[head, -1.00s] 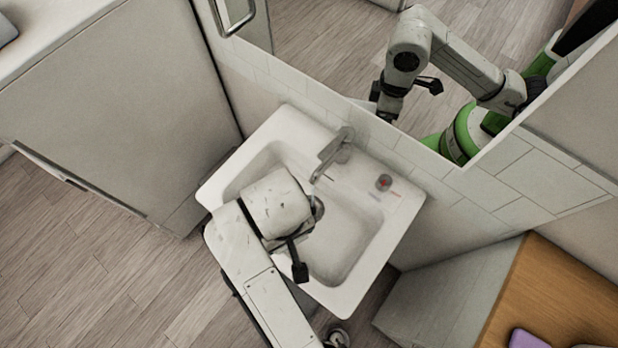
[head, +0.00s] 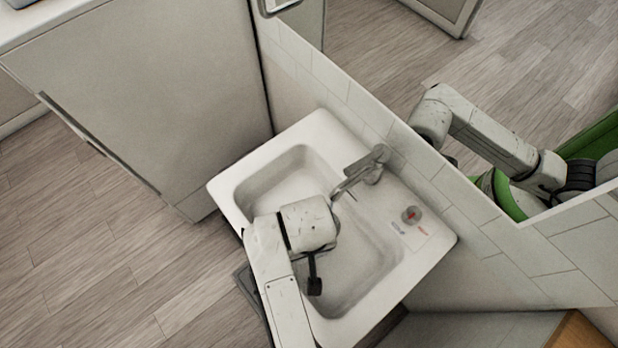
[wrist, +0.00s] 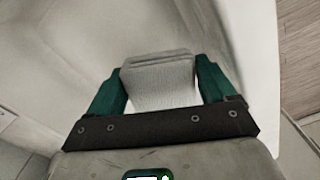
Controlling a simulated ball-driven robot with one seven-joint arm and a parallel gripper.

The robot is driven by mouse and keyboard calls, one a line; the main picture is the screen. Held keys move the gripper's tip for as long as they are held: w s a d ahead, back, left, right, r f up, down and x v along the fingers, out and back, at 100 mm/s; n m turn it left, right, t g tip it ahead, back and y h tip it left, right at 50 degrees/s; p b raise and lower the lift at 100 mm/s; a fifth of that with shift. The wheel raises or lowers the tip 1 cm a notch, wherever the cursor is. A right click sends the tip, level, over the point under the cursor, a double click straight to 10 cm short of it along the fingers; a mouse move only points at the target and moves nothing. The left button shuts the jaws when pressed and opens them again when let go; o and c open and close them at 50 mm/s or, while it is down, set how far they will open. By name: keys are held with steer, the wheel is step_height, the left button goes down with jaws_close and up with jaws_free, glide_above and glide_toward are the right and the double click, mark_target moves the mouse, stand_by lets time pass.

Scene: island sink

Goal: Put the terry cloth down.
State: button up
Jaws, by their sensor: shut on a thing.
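My gripper (wrist: 162,68) has two green fingers and is shut on the terry cloth (wrist: 160,84). The cloth is light grey, looks folded, and sits between the fingers in the wrist view. In the head view my arm reaches over the white sink (head: 228,190), and its wrist part hides the gripper and the cloth. Pale surfaces of the sink seem to lie behind the cloth in the wrist view. I cannot tell whether the cloth touches the sink.
A grey faucet (head: 366,170) rises at the sink's back edge, close to my wrist. A mirror behind the sink reflects my arm. A grey cabinet (head: 150,90) stands left; wooden floor is clear at lower left.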

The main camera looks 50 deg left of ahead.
steer(key=shift+f, duration=2.8)
steer(key=o, duration=1)
steer(key=shift+f, duration=0.1)
steer(key=shift+c, duration=0.2)
step_height(320, 180, up, 12)
steer(key=shift+r, duration=0.15)
